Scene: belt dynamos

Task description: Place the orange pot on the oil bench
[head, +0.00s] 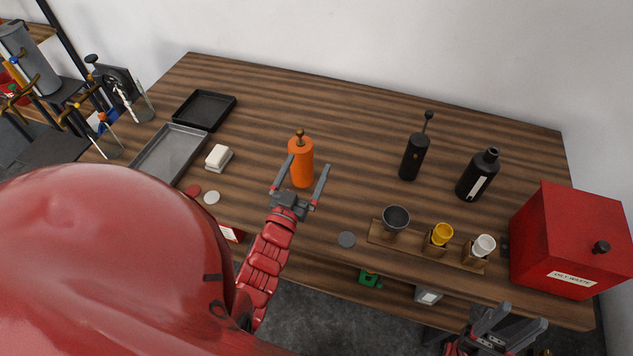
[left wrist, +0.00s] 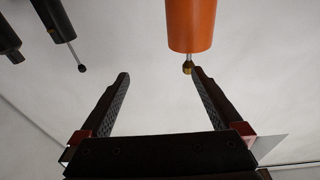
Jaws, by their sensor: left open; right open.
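The orange pot (head: 301,163), a cylinder with a brass knob on top, appears upright at the middle of a striped wooden bench (head: 350,120). This bench carries a red box labelled as oil waste (head: 570,240). My left gripper (head: 305,165) is open and empty, with its fingers on either side of the pot in the head view. In the left wrist view the orange pot (left wrist: 191,25) shows inverted, beyond the fingertips and nearer the right finger. I see no clear contact. My right gripper (head: 524,314) is open and empty at the bench's front right.
A black pump can (head: 413,157) and a black bottle (head: 477,175) stand right of the pot. A rack (head: 408,247) holds several cups at the front. Two trays (head: 170,154) and white blocks (head: 218,158) lie left. The bench behind the pot is clear.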

